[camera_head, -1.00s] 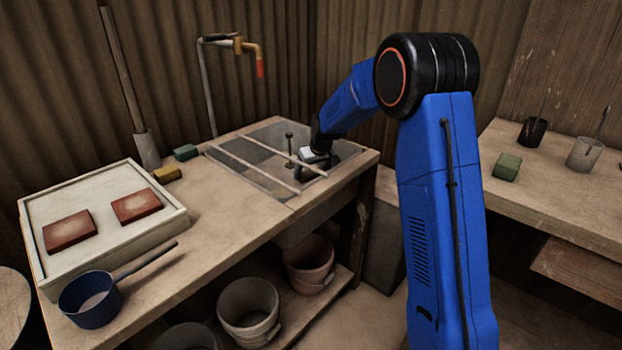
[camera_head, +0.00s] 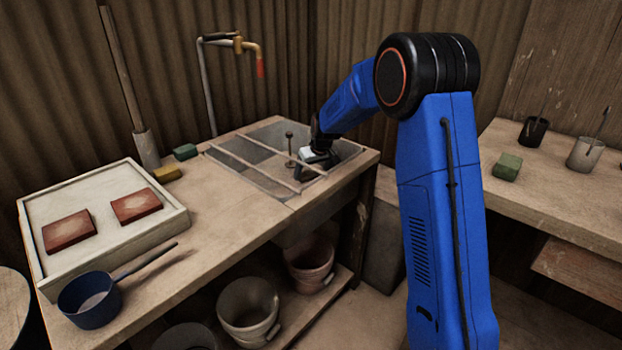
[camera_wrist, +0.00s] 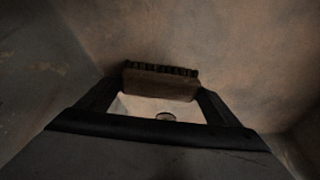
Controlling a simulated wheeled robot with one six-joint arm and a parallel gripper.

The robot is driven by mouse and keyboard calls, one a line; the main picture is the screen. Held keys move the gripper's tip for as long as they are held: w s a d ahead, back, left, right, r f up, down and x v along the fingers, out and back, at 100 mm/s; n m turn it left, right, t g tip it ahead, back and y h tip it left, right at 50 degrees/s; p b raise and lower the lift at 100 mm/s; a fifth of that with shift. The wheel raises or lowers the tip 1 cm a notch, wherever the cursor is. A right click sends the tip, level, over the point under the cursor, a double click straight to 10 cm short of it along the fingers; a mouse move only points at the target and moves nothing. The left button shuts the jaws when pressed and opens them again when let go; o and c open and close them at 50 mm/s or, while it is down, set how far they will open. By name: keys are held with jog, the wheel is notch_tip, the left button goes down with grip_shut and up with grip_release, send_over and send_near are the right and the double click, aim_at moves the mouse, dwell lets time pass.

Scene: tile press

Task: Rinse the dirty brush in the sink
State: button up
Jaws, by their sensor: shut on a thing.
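The sink (camera_head: 222,161) is a grey basin set into the wooden bench, with two thin bars across its top. My gripper (camera_head: 303,172) is over the right part of the sink, tilted down at the bars' height or a little below. In the wrist view my gripper (camera_wrist: 160,92) is shut on the brush (camera_wrist: 160,82), a block with dark bristles on its far edge. The brush is inside or just over the basin. In the head view I cannot make it out clearly from the fingers. A round drain (camera_wrist: 166,116) shows below it.
A tap (camera_head: 250,50) with a red end stands behind the sink. A thin knobbed rod (camera_head: 289,146) stands in the basin beside my gripper. Left are a white tray (camera_head: 60,196) with two red tiles and a blue pan (camera_head: 90,300). Buckets (camera_head: 248,310) stand below.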

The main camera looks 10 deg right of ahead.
aim_at(313, 174)
jog(key=shift+s+d+r, duration=0.35)
jog(key=shift+d+r, duration=0.2)
jog(key=shift+r, duration=0.15)
jog(key=shift+w+a+r, duration=0.1)
jog(key=shift+a+r, duration=0.1)
jog(key=shift+r, duration=1)
jog(key=shift+w+a+r, duration=0.1)
jog(key=shift+a+r, duration=0.1)
jog(key=shift+r, duration=0.95)
notch_tip(313, 174, up, 14)
jog(key=shift+f, duration=0.15)
dwell(1.5)
notch_tip(313, 174, up, 4)
dwell(0.6)
jog(key=shift+s, duration=0.15)
